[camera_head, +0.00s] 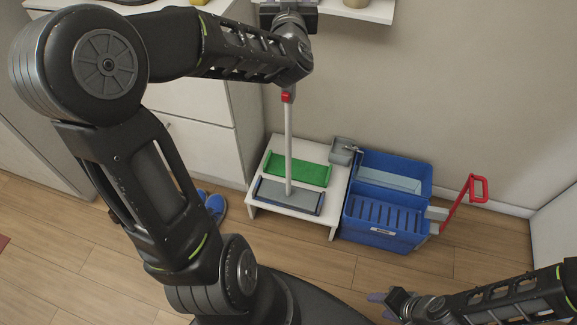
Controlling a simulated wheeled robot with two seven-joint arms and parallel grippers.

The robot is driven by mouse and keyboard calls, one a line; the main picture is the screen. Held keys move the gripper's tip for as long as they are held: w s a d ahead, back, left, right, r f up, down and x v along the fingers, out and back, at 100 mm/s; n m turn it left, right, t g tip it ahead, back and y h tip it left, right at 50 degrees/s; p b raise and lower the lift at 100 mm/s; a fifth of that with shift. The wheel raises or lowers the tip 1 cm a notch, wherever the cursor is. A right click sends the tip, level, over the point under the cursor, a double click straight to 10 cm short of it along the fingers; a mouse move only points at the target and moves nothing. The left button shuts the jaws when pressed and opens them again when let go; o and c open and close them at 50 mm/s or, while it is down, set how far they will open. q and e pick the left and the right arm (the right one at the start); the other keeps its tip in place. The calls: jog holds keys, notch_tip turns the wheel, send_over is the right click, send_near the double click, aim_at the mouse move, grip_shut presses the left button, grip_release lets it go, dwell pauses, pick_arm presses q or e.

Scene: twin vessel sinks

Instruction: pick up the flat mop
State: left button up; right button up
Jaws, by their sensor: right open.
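The flat mop has a pale upright handle (288,145) with a red collar and a grey-blue flat head (290,196). The head rests on a low white stand (258,172), in front of a green flat pad (298,168). The upper handle is hidden behind my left arm's wrist. My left gripper (288,8) is at the top edge, above the handle's visible part and partly cut off; its jaws cannot be made out. My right gripper (393,302) is low at the bottom right, open, near the floor in the picture and well apart from the mop.
A blue mop bucket (385,220) with a red handle (478,189) stands right of the stand, with a small grey container (341,150) behind. Blue shoes (214,205) lie at its left by a white cabinet (196,145). A small purple thing (377,297) shows beside my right gripper.

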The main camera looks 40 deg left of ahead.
pick_arm(q)
grip_shut()
dwell(0.5)
dwell(0.8)
jog(key=shift+r, duration=0.1)
